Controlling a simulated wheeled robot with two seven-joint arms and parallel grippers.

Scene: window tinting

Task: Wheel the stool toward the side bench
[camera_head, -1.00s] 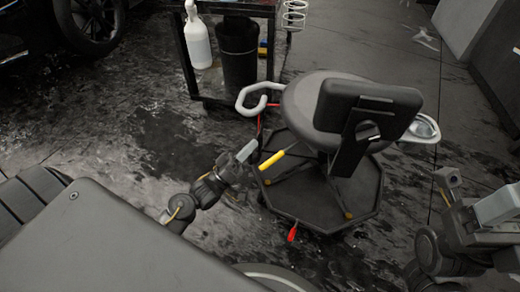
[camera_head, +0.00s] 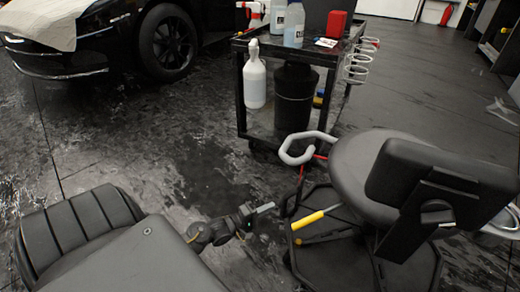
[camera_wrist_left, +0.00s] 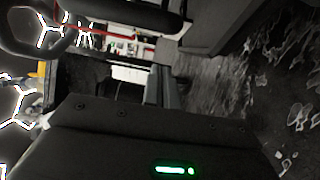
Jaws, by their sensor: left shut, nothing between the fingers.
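The stool has a round dark seat (camera_head: 358,172), a black backrest (camera_head: 440,190), a grey loop handle (camera_head: 303,148) and a yellow-gripped lever (camera_head: 308,220). It stands upright on a wide dark base (camera_head: 330,262) at the lower right of the head view. My left gripper (camera_head: 266,208) is shut and empty, just left of the base and below the loop handle, apart from both. In the left wrist view, its fingers (camera_wrist_left: 161,88) are together, with a dark loop and stool parts at upper left. My right gripper is out of view.
A black cart (camera_head: 243,95) with bottles, a bin and wire rings stands behind the stool. A black car (camera_head: 165,42) is at the upper left. Open floor lies left of the cart; a dark bench-like unit (camera_head: 500,35) edges the upper right.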

